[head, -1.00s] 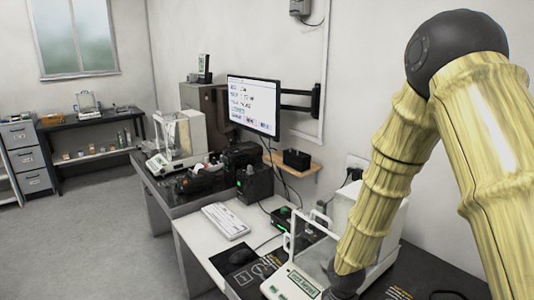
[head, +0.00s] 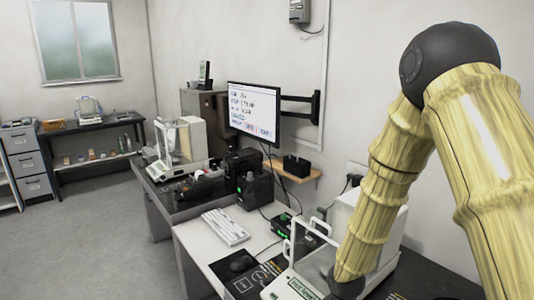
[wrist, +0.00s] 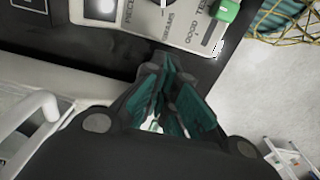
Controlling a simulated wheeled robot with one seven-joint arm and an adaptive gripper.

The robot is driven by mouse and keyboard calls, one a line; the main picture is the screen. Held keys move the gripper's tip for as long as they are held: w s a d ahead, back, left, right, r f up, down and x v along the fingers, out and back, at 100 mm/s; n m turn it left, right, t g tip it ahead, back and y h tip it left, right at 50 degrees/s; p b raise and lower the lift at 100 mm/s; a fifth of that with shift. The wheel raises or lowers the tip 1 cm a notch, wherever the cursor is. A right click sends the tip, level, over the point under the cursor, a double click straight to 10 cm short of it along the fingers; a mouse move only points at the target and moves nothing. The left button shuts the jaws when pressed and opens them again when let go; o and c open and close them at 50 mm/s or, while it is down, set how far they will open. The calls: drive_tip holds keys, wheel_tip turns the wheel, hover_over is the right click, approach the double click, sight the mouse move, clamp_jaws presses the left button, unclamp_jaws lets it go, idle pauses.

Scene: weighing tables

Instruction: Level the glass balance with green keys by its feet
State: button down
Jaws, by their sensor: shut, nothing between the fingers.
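A glass balance (head: 291,284) stands at the bottom of the head view on the near table, with a small greenish display and light frame handles. Its display text is too small to read surely, and my arm covers its right part. The feet and key colours cannot be made out. In the wrist view my gripper (wrist: 172,95) has its teal fingers together with nothing between them. A white handle bar (wrist: 30,125) shows to their left. A second glass balance (head: 182,143) stands on the farther table in the head view.
A grey panel with printed labels (wrist: 185,25) and a green part (wrist: 228,10) lies beyond my fingertips. A monitor (head: 254,110) hangs on the wall arm. The floor at left is clear.

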drive_tip(key=shift+w+d+f+p, duration=0.15)
drive_tip(key=shift+d+f+p, duration=0.3)
drive_tip(key=shift+p, duration=0.85)
idle(0.4)
drive_tip(key=shift+s+d, duration=0.2)
drive_tip(key=shift+s, duration=0.1)
drive_tip(key=shift+r+p, duration=0.15)
drive_tip(key=shift+p, duration=0.15)
drive_tip(key=shift+d+r+p, duration=0.1)
drive_tip(key=shift+r+p, duration=0.15)
drive_tip(key=shift+p, duration=0.05)
drive_tip(key=shift+w+d+r+p, duration=0.25)
drive_tip(key=shift+w+r+p, duration=0.05)
drive_tip(key=shift+r+p, duration=0.3)
drive_tip(key=r+p, duration=0.3)
drive_tip(key=r, duration=0.1)
drive_tip(key=shift+a, duration=0.2)
drive_tip(key=shift+a+r, duration=0.1)
drive_tip(key=shift+a, duration=0.05)
